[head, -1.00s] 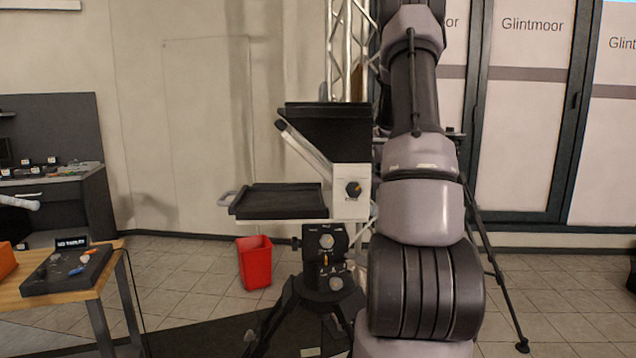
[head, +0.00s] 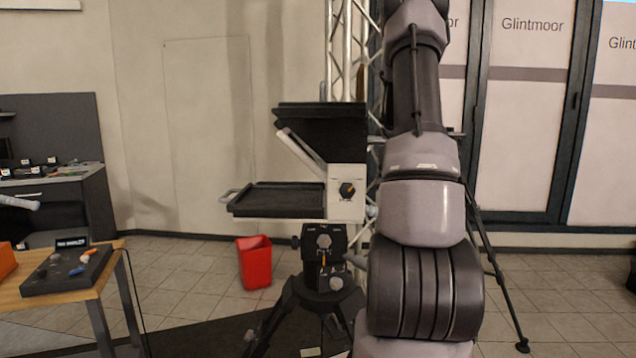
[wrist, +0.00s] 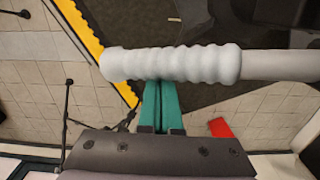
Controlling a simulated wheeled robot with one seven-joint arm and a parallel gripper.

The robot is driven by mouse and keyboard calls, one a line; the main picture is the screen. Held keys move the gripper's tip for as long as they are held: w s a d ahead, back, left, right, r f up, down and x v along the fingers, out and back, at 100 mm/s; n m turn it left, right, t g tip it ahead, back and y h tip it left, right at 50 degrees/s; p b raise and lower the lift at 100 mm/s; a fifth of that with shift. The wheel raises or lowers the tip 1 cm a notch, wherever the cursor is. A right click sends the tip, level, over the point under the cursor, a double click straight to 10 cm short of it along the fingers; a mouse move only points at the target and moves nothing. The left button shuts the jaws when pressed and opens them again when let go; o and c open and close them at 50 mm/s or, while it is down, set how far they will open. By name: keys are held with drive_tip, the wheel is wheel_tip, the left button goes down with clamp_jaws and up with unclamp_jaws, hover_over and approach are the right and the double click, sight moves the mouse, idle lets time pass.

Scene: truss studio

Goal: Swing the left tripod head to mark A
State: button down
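The tripod head (head: 325,240) is black with grey knobs and stands on a black tripod (head: 318,295) in the middle of the head view. It carries a black hooded rig with a white side box (head: 347,193). No mark A is legible. In the wrist view a grey ribbed foam grip (wrist: 170,64) on a pale bar (wrist: 280,65) runs across the picture. My gripper (wrist: 160,88) has its two teal fingers together. Their tips meet the lower side of the grip and appear to touch it, not clasp it. The head view does not show my gripper.
A red bin (head: 254,262) stands on the floor left of the tripod. A wooden table (head: 100,285) with a dark tray is at lower left, a grey desk (head: 70,200) behind it. Another stand's leg (head: 497,285) is right of my arm. Tiled floor lies open between.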

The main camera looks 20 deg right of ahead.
drive_tip(key=shift+s, duration=0.5)
drive_tip(key=shift+s+a, duration=0.1)
drive_tip(key=shift+s, duration=0.45)
drive_tip(key=shift+w, duration=0.2)
wheel_tip(320, 180, up, 9)
drive_tip(key=w, duration=0.1)
idle(1.5)
drive_tip(key=shift+w, duration=0.1)
idle(0.3)
